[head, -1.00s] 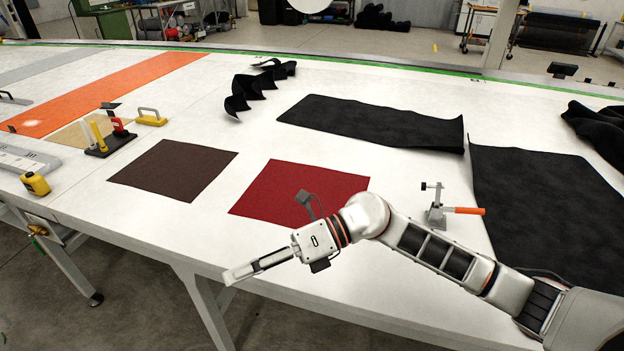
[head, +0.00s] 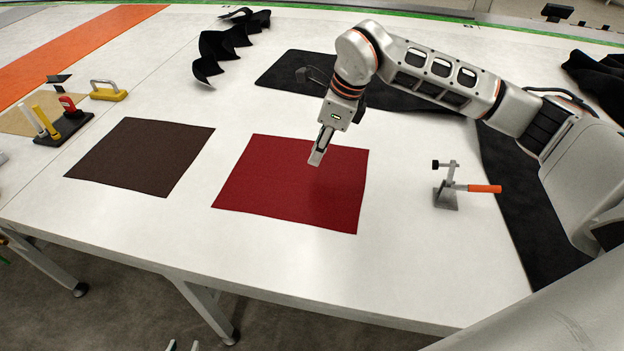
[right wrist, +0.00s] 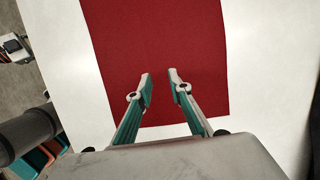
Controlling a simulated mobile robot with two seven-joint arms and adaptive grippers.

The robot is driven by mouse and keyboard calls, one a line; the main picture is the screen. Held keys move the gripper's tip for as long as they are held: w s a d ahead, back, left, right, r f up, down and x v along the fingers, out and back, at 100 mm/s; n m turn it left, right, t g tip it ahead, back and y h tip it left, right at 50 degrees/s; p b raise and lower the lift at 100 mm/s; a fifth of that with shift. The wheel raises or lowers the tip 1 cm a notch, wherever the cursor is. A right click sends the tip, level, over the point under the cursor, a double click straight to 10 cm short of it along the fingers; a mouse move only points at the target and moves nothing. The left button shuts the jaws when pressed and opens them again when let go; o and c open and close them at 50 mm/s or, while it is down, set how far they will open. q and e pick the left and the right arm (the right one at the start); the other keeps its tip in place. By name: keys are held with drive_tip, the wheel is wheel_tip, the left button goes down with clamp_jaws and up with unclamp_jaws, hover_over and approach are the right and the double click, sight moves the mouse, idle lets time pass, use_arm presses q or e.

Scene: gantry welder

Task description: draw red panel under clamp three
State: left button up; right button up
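The red panel (head: 285,195) lies flat on the white table in the head view, between a brown panel and a clamp. It also shows in the right wrist view (right wrist: 155,40). A grey clamp (head: 446,196) with an orange handle stands right of the red panel, apart from it; no number is readable on it. My right gripper (head: 317,160) is over the panel's far part, pointing down. Its fingers (right wrist: 159,75) are apart and empty over the panel; contact cannot be told. My left gripper (head: 182,346) shows only two separated fingertips at the bottom edge, off the table.
The brown panel (head: 140,157) lies to the left. Black sheets (head: 370,82) lie behind and to the right, with curled black pieces (head: 232,42) farther back. A tool stand (head: 63,128) is at far left. The table between red panel and clamp is clear.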

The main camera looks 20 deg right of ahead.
sight(315, 178)
wheel_tip(315, 178, down, 4)
drive_tip(key=shift+b, duration=0.85)
drive_tip(key=shift+f, duration=0.3)
drive_tip(key=shift+f+b, duration=0.4)
drive_tip(key=shift+f, duration=0.05)
use_arm(q)
drive_tip(key=shift+w+f+h, duration=0.3)
drive_tip(key=shift+f, duration=0.25)
use_arm(e)
drive_tip(key=shift+w+f, duration=0.1)
use_arm(q)
drive_tip(key=shift+f, duration=0.15)
use_arm(e)
drive_tip(key=shift+f, duration=0.15)
drive_tip(key=shift+f, duration=0.3)
drive_tip(key=shift+d, duration=0.1)
